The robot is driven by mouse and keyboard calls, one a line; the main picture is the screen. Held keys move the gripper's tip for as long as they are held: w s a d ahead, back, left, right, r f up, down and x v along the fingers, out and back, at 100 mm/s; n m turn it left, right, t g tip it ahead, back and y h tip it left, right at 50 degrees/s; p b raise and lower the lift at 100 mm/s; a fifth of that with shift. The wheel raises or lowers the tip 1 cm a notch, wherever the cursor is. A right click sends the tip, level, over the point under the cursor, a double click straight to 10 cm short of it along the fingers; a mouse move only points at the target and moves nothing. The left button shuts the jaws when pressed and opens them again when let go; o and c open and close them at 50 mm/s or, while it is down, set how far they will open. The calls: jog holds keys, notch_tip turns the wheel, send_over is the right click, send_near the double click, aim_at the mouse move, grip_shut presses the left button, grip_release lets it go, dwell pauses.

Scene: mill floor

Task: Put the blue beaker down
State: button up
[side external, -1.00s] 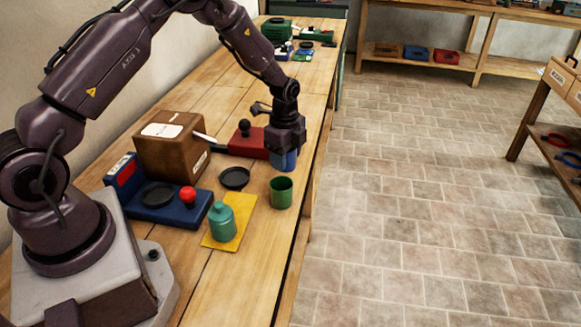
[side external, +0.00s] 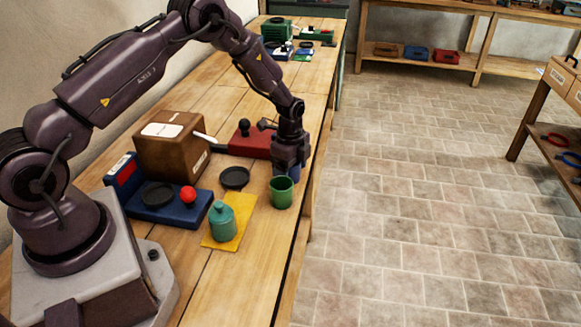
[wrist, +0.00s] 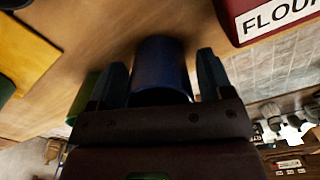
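The blue beaker (wrist: 160,68) is between the two fingers of my gripper (wrist: 162,72) in the wrist view. The fingers flank it closely and look shut on it. In the side view my gripper (side external: 290,166) points down near the table's right edge, just behind the green cup (side external: 281,192). The beaker is mostly hidden there by the gripper and the green cup. I cannot tell whether its base touches the table.
A teal jar (side external: 222,222) stands on a yellow mat (side external: 241,228). A black round dish (side external: 235,177), a red device (side external: 250,142), a brown box (side external: 168,148) and a blue device with a red knob (side external: 188,194) are nearby. The table's right edge is close.

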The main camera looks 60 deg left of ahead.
dwell(0.3)
jog(key=s+d+r+n+t, duration=0.1)
jog(key=s+d+r+n, duration=0.1)
jog(key=r, duration=1)
jog(key=s+d+r+n+t, duration=0.1)
jog(key=s+d+r, duration=0.1)
jog(key=r, duration=1)
jog(key=s+d+r+n+t, duration=0.1)
jog(key=s+d+r+n, duration=0.1)
jog(key=s+r, duration=0.3)
jog(key=s+d+r+n+t, duration=0.1)
jog(key=s+d+r+n, duration=0.2)
jog(key=s, duration=0.7)
notch_tip(320, 180, up, 3)
jog(key=shift+d+f+n, duration=0.15)
jog(key=shift+d+n, duration=0.15)
jog(key=shift+n, duration=0.8)
jog(key=shift+o, duration=0.5)
jog(key=s+d+n+t, duration=0.1)
jog(key=s+n, duration=0.2)
jog(key=s, duration=0.4)
jog(key=shift+s+d+f+t, duration=0.2)
jog(key=shift+d+f+t, duration=0.05)
jog(key=shift+f+t, duration=0.05)
